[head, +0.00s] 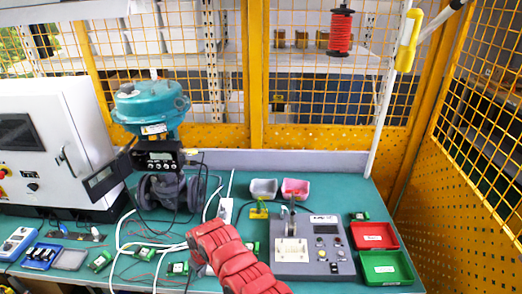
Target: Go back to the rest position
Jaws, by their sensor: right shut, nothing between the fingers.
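My right arm (235,260), in a red segmented cover, reaches in from the bottom centre over the green table. My right gripper (196,256) is at its far end, in front of the valve, and mostly hidden by the arm; it is shut and empty. My left gripper is not in view. The valve positioner (160,157) is a black box with gauges on the valve, below the teal actuator (150,108) and above the grey valve body (170,192).
A white control cabinet (55,140) stands at the left. A grey test box (310,262) is right of my arm, with red (374,236) and green (386,268) trays beyond it. Cables and small green parts lie at front left. A yellow mesh fence (480,150) bounds the right side.

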